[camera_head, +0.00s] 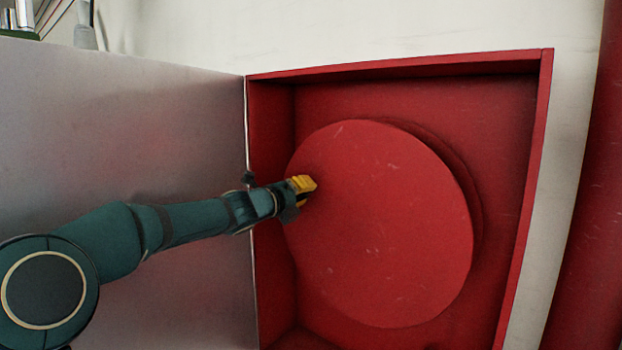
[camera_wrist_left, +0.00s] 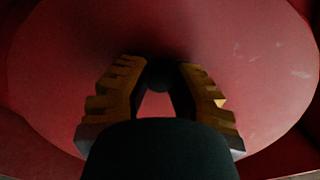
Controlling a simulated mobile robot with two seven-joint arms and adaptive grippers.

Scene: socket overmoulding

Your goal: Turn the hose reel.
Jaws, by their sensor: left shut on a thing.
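The hose reel (camera_head: 390,225) is a large round red disc inside an open red cabinet. It fills much of the left wrist view (camera_wrist_left: 265,55) as well. My left gripper (camera_head: 304,184) is at the left side of the disc's face. In the left wrist view its yellow ridged fingers (camera_wrist_left: 160,75) close around a small dark knob (camera_wrist_left: 165,73) in front of the disc. The fingertips and the knob are in shadow, so the exact contact is hard to see. My right gripper is not in either view.
The red cabinet (camera_head: 528,190) surrounds the reel on its sides and top. Its grey door (camera_head: 130,110) stands open on the left, behind my left arm. A pale wall (camera_head: 400,28) is above. A red upright surface (camera_head: 590,200) is at the far right.

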